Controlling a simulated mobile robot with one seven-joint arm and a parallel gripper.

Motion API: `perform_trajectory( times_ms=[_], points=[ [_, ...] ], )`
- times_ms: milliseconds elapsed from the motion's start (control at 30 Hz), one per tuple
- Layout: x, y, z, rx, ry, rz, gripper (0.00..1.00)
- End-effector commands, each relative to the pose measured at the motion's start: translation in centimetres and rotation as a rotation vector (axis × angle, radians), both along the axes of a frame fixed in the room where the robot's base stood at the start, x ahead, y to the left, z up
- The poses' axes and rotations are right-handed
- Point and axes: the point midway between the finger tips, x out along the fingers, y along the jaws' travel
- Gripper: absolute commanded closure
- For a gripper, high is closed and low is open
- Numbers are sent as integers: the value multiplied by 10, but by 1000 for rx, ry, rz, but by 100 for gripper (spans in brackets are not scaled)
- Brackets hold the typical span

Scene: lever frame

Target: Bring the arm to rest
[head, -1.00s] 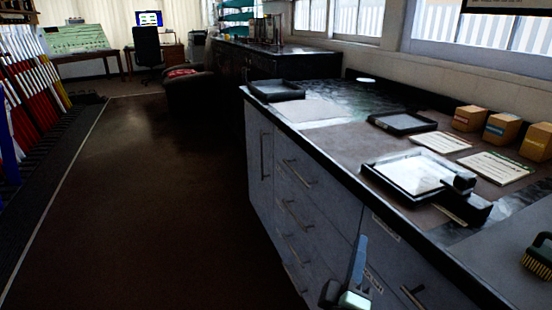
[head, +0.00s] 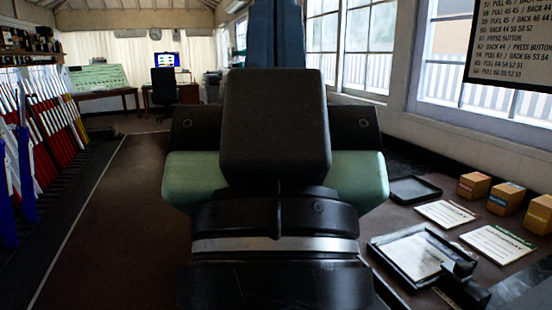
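My gripper (head: 275,35) stands upright in the middle of the head view, close to the camera. I see it from behind: a black block, pale green sides and a silver band below. A dark blue part rises above the block and is cut off by the top edge. The fingertips are hidden or out of frame, so I cannot tell whether they are open or holding anything. The gripper appears clear of the counter (head: 340,212) behind it on the right.
The lever frame (head: 45,150), with red, white and blue levers, runs along the left. Bare floor (head: 110,220) lies beside it. The counter carries trays (head: 415,190), cards (head: 445,213) and small boxes (head: 474,186). A chair (head: 164,90) and desk stand at the back.

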Motion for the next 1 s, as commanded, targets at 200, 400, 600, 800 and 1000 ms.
perform_trajectory(
  times_ms=[200,400,600,800,1000],
  points=[
    [0,0,84,-1,1,-1,100],
    [1,0,125,-1,1,-1,100],
    [1,0,136,-1,2,-1,100],
    [1,0,135,-1,1,-1,100],
    [1,0,135,-1,1,-1,100]
  ],
)
